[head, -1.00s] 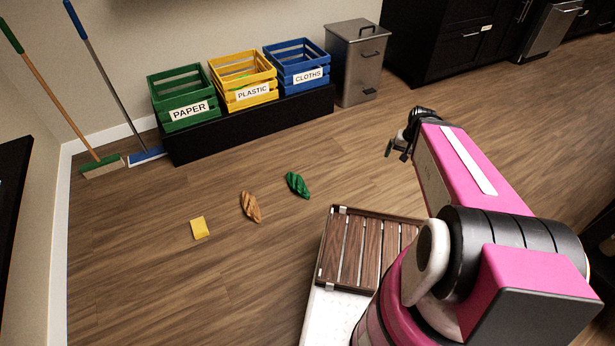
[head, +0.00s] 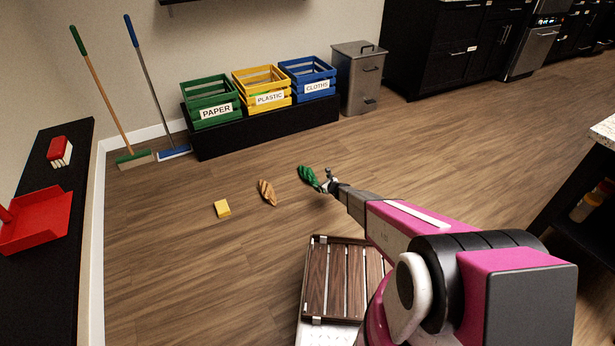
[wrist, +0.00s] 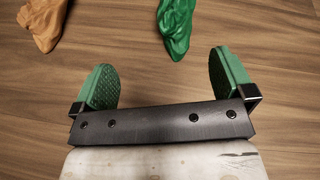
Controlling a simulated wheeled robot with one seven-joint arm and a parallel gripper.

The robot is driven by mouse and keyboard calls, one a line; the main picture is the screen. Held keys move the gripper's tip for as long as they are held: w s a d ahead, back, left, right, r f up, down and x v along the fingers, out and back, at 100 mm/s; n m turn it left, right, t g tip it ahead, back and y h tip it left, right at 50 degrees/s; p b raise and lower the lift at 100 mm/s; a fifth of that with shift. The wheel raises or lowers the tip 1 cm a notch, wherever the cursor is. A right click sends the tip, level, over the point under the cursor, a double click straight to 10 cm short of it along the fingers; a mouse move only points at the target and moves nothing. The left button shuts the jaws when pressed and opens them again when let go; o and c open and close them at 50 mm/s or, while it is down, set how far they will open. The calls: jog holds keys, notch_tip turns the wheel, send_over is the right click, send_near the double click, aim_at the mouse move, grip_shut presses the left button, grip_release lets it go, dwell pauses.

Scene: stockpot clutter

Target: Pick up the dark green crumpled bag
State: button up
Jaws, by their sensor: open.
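The dark green crumpled bag (head: 308,176) lies on the wooden floor, to the right of a brown crumpled bag. In the wrist view the green bag (wrist: 176,28) shows at the top, ahead of my gripper and partly cut off by the picture edge. My gripper (wrist: 163,78) is open, with its two green fingers spread wide and nothing between them. The bag lies beyond the fingertips, roughly in line with the gap, a little right of its middle. In the head view my gripper (head: 327,181) appears right beside the bag; I cannot tell whether they touch.
The brown bag (head: 267,192) and a yellow sponge-like block (head: 222,208) lie to the left on the floor. The brown bag also shows in the wrist view (wrist: 42,20). Paper (head: 211,119), plastic (head: 264,101) and cloths (head: 311,93) crates stand behind.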

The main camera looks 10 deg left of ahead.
aim_at(316, 183)
jog(key=f+m, duration=0.1)
jog(key=f, duration=0.1)
jog(key=w+f+m+h, duration=0.1)
jog(key=f, duration=0.1)
jog(key=w+f+m, duration=0.1)
jog(key=f, duration=0.1)
jog(key=shift+a+f+t, duration=0.1)
jog(key=shift+f+t, duration=0.15)
jog(key=shift+t, duration=0.15)
jog(key=x, duration=1)
jog(key=shift+w, duration=0.5)
jog(key=c, duration=0.7)
